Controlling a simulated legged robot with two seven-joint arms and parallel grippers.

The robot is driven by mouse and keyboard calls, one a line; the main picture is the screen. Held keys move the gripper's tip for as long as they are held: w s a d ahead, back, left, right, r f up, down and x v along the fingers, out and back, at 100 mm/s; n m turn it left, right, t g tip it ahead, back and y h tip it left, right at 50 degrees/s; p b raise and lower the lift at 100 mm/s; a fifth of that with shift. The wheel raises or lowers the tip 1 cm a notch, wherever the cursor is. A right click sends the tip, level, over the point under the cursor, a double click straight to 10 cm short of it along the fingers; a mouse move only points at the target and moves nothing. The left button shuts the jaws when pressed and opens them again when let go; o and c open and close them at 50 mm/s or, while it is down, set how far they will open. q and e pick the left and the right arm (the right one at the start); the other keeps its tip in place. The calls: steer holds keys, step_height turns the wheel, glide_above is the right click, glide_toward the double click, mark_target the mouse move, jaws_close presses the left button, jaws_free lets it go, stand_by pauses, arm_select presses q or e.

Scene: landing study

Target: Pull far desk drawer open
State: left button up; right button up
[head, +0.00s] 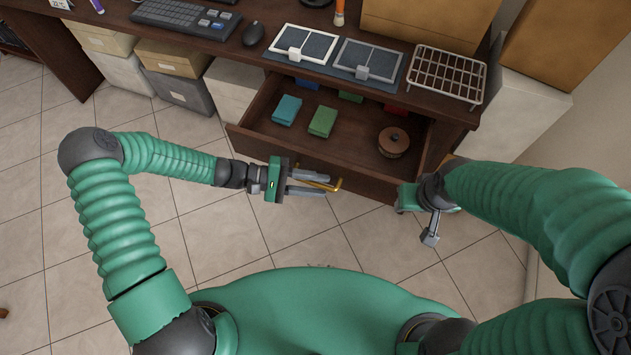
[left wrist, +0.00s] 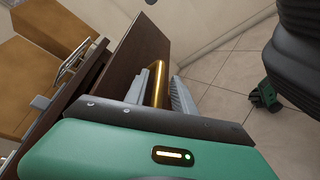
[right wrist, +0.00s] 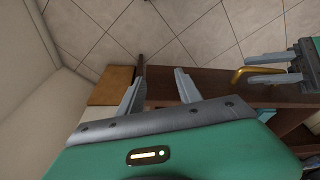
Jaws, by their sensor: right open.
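The dark brown desk drawer (head: 345,133) is pulled out, its inside in plain view in the head view. Its gold bar handle (head: 334,187) is on the drawer front and also shows in the left wrist view (left wrist: 160,82) and the right wrist view (right wrist: 238,76). My left gripper (head: 318,182) has a finger on each side of the handle and appears closed on it, though part of the bar is hidden. My right gripper (right wrist: 158,85) is open and empty beside the drawer's right front corner, partly hidden by its own wrist in the head view.
The drawer holds a blue block (head: 286,110), a green block (head: 322,121) and a round brown pot (head: 393,142). On the desk are a wire rack (head: 446,74), a mouse (head: 253,33) and a keyboard (head: 185,17). Tiled floor (head: 240,225) lies clear before the drawer.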

arm_select(q)
steer(key=shift+r, duration=0.1)
stand_by(0.3)
steer(key=shift+w+a, duration=0.1)
steer(key=shift+a, duration=0.15)
steer(key=p+v, duration=0.2)
steer(key=v, duration=1.4)
steer(key=shift+a, duration=0.25)
steer(key=shift+d, duration=0.1)
